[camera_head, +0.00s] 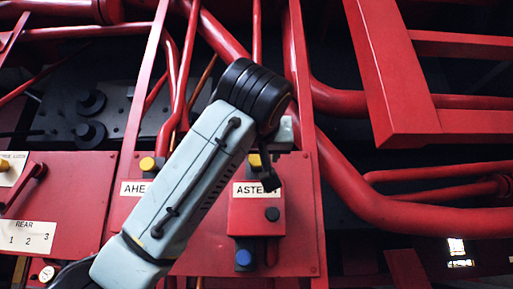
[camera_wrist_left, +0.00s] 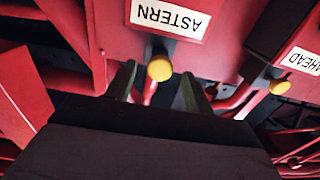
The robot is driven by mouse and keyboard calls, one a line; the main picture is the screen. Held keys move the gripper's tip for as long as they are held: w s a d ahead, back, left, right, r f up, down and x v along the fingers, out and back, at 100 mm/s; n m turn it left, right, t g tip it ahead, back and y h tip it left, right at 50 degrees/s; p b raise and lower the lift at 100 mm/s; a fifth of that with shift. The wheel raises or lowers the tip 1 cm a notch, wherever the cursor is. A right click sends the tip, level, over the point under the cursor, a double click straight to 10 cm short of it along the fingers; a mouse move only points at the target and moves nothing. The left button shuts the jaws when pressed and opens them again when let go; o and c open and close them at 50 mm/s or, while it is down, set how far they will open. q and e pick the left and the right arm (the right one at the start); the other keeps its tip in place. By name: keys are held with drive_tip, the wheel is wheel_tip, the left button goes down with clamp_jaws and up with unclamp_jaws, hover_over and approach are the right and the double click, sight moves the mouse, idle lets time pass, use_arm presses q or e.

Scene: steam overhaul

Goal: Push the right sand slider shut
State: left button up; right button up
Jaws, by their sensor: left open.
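The right sand slider appears to be the red block under the ASTERN label (camera_head: 257,218), with a yellow knob (camera_head: 255,160) at its top edge. The pictures do not show clearly how far it is out. My left gripper (camera_wrist_left: 158,73) is open, one finger to each side of the ASTERN yellow knob in the left wrist view, which is upside down. I cannot tell whether the fingers touch it. In the head view my wrist hides most of the gripper. My right gripper is not in view.
A second block with an AHEAD label (camera_head: 134,188) and yellow knob (camera_head: 148,164) stands to the left, partly behind my forearm. A blue knob (camera_head: 243,258) sits below the ASTERN block. Red pipes (camera_head: 345,165) run close on the right.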

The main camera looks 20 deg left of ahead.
use_arm(q)
drive_tip(key=shift+w+a, duration=0.15)
drive_tip(key=shift+w, duration=0.35)
